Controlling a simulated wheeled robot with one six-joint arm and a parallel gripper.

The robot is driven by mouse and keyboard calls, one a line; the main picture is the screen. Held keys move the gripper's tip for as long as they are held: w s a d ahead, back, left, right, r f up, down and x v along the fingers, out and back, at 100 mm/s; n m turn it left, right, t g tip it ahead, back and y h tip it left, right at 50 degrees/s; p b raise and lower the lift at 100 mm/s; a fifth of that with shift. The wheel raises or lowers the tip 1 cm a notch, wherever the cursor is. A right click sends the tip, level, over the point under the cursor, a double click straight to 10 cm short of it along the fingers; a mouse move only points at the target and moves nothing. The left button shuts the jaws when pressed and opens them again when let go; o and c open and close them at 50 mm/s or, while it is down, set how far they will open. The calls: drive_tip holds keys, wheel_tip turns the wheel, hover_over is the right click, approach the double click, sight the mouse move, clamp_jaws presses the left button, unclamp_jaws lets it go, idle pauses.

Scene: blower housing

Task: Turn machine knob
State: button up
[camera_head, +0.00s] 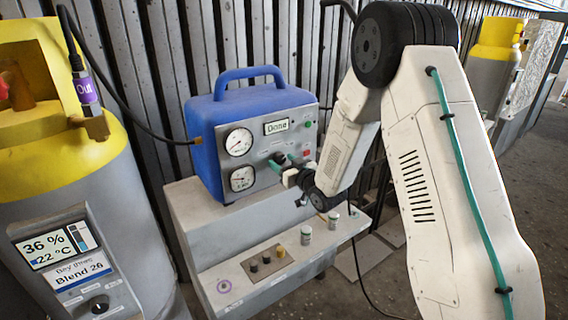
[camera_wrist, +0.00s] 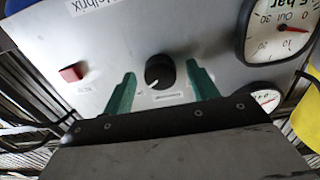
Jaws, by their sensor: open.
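The machine (camera_head: 215,128) is a blue box with a handle and a grey front panel, standing on a grey stand. Its black knob (camera_wrist: 160,72) sits on the panel with a pale pointer mark. In the wrist view my gripper (camera_wrist: 163,82) is open, its two green fingers on either side of the knob, with gaps showing between fingers and knob. In the head view my gripper (camera_head: 282,160) is at the panel, right of the two gauges, and largely hides the knob. Whether the fingers touch the panel, I cannot tell.
The panel has a display (camera_head: 276,127) reading "Done", two round gauges (camera_head: 238,142) and a red button (camera_wrist: 72,73). Small jars (camera_head: 306,234) stand on the lower shelf. A yellow-topped grey tank (camera_head: 75,215) stands close at left, with a black hose (camera_head: 125,106) running to the machine.

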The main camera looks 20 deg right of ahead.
drive_tip(key=c, duration=1)
drive_tip(key=shift+n, duration=0.4)
drive_tip(key=n, duration=0.3)
drive_tip(key=shift+n, duration=0.4)
drive_tip(key=n, duration=0.9)
drive_tip(key=shift+d, duration=0.1)
drive_tip(key=n, duration=0.3)
drive_tip(key=shift+n, duration=0.4)
drive_tip(key=n, duration=0.6)
drive_tip(key=shift+n, duration=0.4)
